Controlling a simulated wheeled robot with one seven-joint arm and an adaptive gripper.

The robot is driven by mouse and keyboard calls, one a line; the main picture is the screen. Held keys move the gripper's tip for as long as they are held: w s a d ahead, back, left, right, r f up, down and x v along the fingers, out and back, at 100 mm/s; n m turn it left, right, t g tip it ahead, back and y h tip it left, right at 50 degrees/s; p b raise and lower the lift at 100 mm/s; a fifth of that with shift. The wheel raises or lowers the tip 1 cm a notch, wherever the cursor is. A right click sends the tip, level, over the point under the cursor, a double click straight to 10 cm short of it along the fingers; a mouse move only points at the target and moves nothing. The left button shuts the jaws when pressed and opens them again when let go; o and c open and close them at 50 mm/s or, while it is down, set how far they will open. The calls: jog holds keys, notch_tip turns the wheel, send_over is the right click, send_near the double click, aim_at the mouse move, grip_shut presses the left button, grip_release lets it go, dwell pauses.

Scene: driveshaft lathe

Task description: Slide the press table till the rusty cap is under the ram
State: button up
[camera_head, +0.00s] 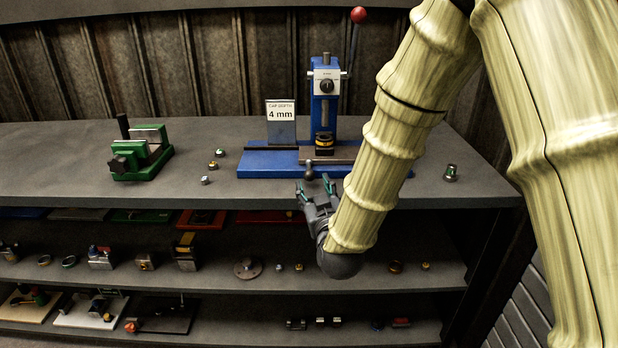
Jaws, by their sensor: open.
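The blue press (327,105) stands at the back of the bench top, on a long blue base (262,165). Under its head is a dark cylindrical part with a yellow band (324,144). A grey slide or press table (338,161) lies low at the front of the press, and a dark ball knob (309,174) sticks out toward me. My gripper (314,186) is open and empty at the bench's front edge, with its fingertips just short of the knob. I cannot make out a rusty cap for certain; my arm hides the base's right part.
A red-balled lever (358,15) rises from the press. A sign reading 4 mm (281,111) stands left of it. A green vise (141,152), several small caps (213,165) and another cap (450,173) sit on the bench. Shelves below hold parts.

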aim_at(311, 179)
jog(key=shift+w+a, duration=0.2)
jog(key=shift+w, duration=0.95)
jog(key=shift+w+a, duration=0.25)
jog(key=shift+w, duration=0.9)
jog(key=shift+w+a, duration=0.2)
jog(key=shift+w, duration=0.95)
grip_shut()
